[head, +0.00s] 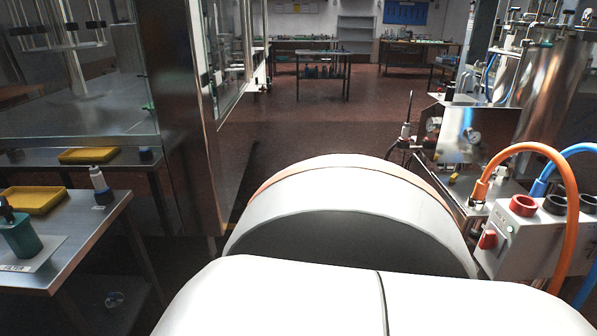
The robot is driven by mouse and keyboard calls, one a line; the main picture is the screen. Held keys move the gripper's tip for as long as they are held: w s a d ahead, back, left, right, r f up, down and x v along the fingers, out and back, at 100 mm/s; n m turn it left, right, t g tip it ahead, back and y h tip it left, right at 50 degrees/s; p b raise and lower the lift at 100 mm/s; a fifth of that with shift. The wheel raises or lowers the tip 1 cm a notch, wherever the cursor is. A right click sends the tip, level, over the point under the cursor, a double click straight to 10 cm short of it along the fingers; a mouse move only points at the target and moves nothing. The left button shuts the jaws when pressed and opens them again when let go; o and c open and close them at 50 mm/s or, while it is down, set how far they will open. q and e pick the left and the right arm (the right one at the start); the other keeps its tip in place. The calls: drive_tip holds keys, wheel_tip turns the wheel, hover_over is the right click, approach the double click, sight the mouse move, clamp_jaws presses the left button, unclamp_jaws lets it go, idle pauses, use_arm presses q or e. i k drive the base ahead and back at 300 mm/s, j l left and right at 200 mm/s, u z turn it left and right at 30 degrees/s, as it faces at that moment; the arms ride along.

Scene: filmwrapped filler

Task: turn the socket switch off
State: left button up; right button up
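A light grey socket box (508,256) stands at the right, partly behind my white body. On its front is a red switch (489,240); I cannot tell its position. A small greenish spot shows above the switch; I cannot tell whether it is lit. On its top are a red socket (523,206) and dark sockets (555,204) beside it. A thick orange cable (569,215) and a blue cable arch past the box. Neither of my grippers is in view.
Shiny metal tanks (557,75) and gauges stand behind the box. At the left are a metal table (85,235) with a yellow tray (36,200) and a green cup (20,237), and a glass-fronted cabinet. The reddish floor (300,120) ahead is clear up to the far benches.

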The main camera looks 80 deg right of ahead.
sight(489, 240)
drive_tip(key=z, duration=3.85)
